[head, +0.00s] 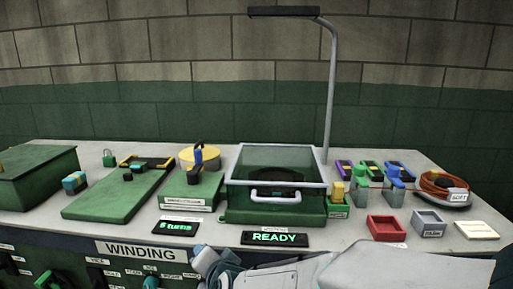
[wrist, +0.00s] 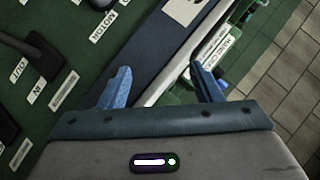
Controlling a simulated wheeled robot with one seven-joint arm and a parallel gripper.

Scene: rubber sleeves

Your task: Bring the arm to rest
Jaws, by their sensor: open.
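My gripper (wrist: 160,88) shows in the wrist view with its two blue fingers apart and nothing between them. Below it in that view lie a dark green panel and the edge of the bench. In the head view my arm lies low across the front edge of the bench (head: 110,230), right of the WINDING label. The fingertips cannot be made out there.
On the bench stand a green machine with a clear lid (head: 278,170), a READY display (head: 275,238), a "6 turns" display (head: 176,227), a green board (head: 115,195), a red tray (head: 384,229), a grey tray (head: 428,224) and a lamp post (head: 330,95).

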